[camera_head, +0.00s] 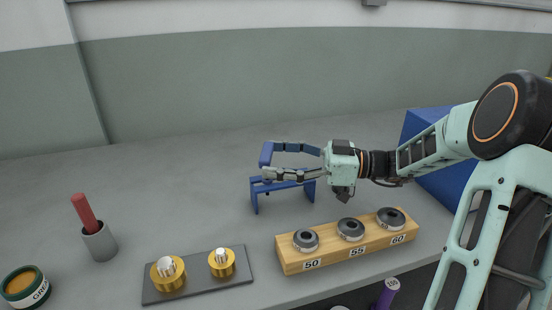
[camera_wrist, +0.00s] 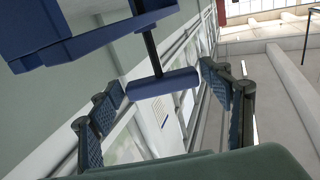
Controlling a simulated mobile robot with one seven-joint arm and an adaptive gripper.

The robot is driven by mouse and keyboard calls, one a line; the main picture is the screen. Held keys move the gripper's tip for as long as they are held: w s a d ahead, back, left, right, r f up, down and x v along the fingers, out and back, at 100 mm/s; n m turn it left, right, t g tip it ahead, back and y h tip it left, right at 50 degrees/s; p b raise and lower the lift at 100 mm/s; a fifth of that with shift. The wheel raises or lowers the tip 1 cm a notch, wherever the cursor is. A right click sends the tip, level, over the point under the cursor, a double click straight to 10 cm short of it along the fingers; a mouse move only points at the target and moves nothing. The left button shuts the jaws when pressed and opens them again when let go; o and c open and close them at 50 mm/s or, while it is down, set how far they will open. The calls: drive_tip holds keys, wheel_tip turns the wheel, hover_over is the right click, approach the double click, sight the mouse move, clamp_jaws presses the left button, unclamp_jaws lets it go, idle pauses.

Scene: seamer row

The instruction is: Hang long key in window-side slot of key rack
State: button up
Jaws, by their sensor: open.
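The blue key rack (camera_head: 283,186) stands on the grey bench near the middle of the head view, just behind and below my gripper (camera_head: 270,161). In the wrist view a blue part that looks like the rack (camera_wrist: 90,38) fills the upper left. A dark rod with a blue crossbar, perhaps the long key (camera_wrist: 165,83), shows there beyond and between my fingertips (camera_wrist: 160,92). My fingers are spread apart, with nothing seen clamped in them. A bright blue piece sits at the fingertips in the head view; I cannot tell whether it is the key's crossbar.
A wooden block (camera_head: 290,264) with several grey rings stands in front. A dark plate (camera_head: 210,283) holds brass parts. A grey cup (camera_head: 101,243) with a red-handled tool and a tin (camera_head: 24,288) stand left. A blue box (camera_head: 440,183) is behind my arm. The bench behind the rack is clear.

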drive_tip(key=s+d, duration=0.1)
drive_tip(key=d, duration=0.6)
drive_tip(key=shift+s+d, duration=0.2)
drive_tip(key=shift+s, duration=0.05)
